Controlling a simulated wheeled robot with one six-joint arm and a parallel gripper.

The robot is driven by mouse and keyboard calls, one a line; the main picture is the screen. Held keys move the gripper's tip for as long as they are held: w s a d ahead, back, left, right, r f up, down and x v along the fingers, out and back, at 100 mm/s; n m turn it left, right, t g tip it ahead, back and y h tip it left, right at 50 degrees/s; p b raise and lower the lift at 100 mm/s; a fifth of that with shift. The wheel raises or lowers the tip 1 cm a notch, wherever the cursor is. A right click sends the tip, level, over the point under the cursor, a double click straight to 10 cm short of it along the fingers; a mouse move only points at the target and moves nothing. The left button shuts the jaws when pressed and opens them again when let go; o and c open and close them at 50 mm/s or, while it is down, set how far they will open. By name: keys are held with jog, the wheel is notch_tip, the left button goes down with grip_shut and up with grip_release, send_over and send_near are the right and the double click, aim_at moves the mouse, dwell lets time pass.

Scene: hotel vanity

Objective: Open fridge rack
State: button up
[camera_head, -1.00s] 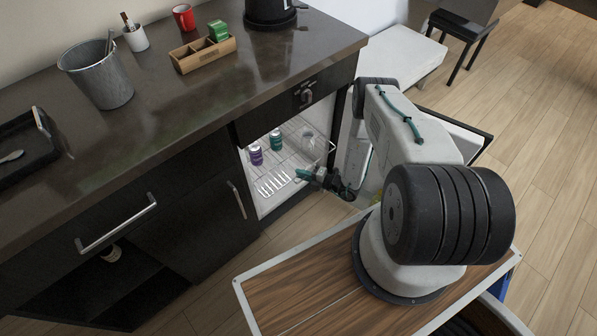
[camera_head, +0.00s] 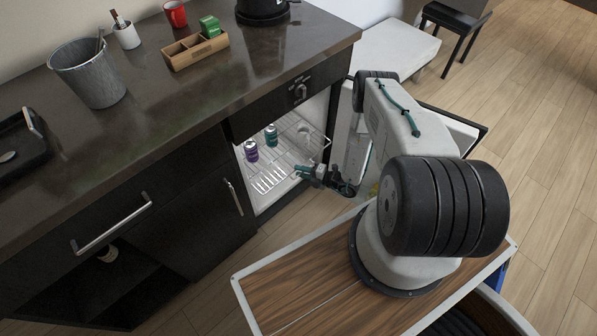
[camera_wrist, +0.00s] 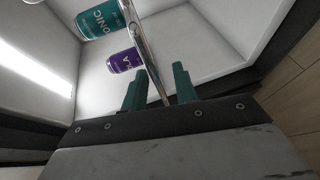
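The open mini fridge (camera_head: 262,202) under the counter holds a wire rack (camera_head: 268,181). A purple can (camera_head: 251,151) and a teal can (camera_head: 271,137) stand inside, and both show in the wrist view, the purple one (camera_wrist: 124,61) and the teal one (camera_wrist: 101,20). My gripper (camera_head: 300,172) is at the rack's front edge. In the wrist view its two teal fingers (camera_wrist: 159,82) are apart. A metal rod of the rack (camera_wrist: 143,45) runs down into the gap between them. I cannot tell whether either finger touches the rod.
The fridge door (camera_head: 452,127) stands open to the right, behind my arm. The dark counter (camera_head: 130,140) above carries a bucket (camera_head: 88,75), a wooden box (camera_head: 195,52) and a black tray (camera_head: 28,150). A cabinet handle (camera_head: 235,198) sticks out left of the fridge.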

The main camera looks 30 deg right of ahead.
jog(key=v, duration=0.6)
jog(key=shift+s, duration=0.15)
jog(key=shift+d+f, duration=0.1)
jog(key=shift+d, duration=0.05)
